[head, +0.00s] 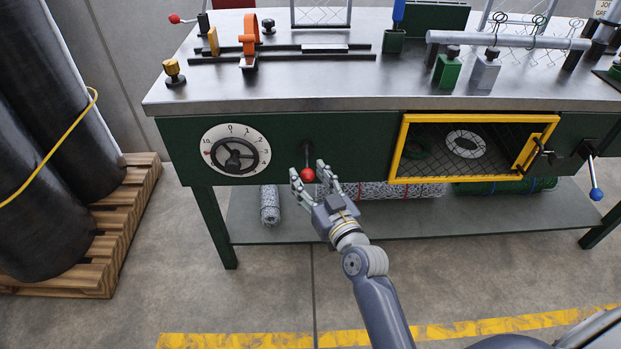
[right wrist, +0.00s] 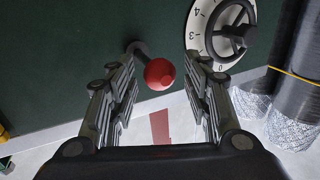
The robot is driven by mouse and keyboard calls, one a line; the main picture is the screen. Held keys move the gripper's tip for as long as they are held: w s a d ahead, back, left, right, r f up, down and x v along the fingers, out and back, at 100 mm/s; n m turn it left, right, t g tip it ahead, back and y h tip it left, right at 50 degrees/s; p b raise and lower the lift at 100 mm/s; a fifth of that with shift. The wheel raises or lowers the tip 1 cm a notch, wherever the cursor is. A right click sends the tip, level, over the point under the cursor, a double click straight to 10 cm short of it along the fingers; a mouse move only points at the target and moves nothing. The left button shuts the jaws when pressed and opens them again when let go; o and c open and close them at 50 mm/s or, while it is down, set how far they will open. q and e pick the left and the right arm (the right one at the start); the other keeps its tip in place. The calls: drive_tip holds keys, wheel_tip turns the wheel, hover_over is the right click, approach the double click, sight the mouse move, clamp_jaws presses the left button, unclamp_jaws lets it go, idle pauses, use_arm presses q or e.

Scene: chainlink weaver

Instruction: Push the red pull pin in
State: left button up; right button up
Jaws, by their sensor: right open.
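The red pull pin (head: 307,175) is a red ball on a dark stem that stands out from the green front panel of the workbench. In the right wrist view the red ball (right wrist: 159,74) sits between the two fingers, and its stem runs up-left to the panel. My right gripper (head: 308,170) is open, with its fingers on either side of the ball. It also shows in the right wrist view (right wrist: 157,68), with gaps between the fingers and the ball. My left gripper is not in view.
A numbered dial (head: 236,150) is left of the pin on the panel. A yellow-framed mesh window (head: 404,125) and a blue-tipped lever (head: 595,193) are to the right. Rolls of mesh (head: 270,205) lie on the lower shelf (head: 400,222). Black rolls on a pallet (head: 120,225) stand at left.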

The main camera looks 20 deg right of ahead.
clamp_jaws()
drive_tip(key=w, duration=0.2)
drive_tip(key=w+d, duration=0.1)
drive_tip(key=w, duration=0.1)
drive_tip(key=shift+w+d, duration=0.15)
drive_tip(key=shift+w, duration=0.15)
drive_tip(key=shift+r, duration=0.15)
unclamp_jaws()
drive_tip(key=shift+w, duration=0.1)
